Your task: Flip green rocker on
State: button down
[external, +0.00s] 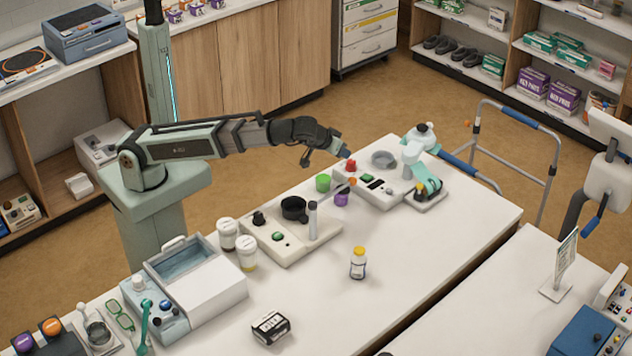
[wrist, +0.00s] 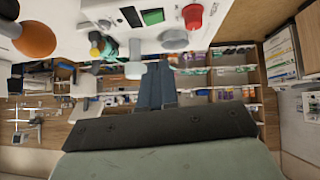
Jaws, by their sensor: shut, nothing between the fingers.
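The green rocker (external: 367,178) is set in the top of a cream control box (external: 350,194), beside a red knob (external: 351,165). In the wrist view the green rocker (wrist: 152,16) shows at the top, next to a black panel and the red knob (wrist: 192,15). My gripper (external: 346,153) is shut and empty, just above and behind the red knob in the external view. Its closed fingers (wrist: 157,82) point toward the box's edge in the wrist view, apart from the rocker. I cannot tell the rocker's position.
A mint-coloured device (external: 425,180) stands right. A yellow-capped bottle (external: 358,263) is on the table, with clear surface around it.

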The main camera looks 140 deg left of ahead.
jog(key=shift+d+r, duration=0.1)
jog(key=shift+r, duration=0.05)
jog(key=s+a+r+n, duration=0.2)
jog(key=a+r, duration=0.2)
jog(key=a, duration=0.5)
jog(key=w+d+m+h, duration=0.1)
jog(key=h, duration=0.1)
jog(key=w+d+h, duration=0.1)
jog(key=h, duration=0.1)
jog(key=w+d+m+h, duration=0.1)
jog(key=shift+w+d+f+m+h, duration=0.25)
jog(key=shift+w+f+m+h, duration=0.05)
jog(key=shift+w+h, duration=0.1)
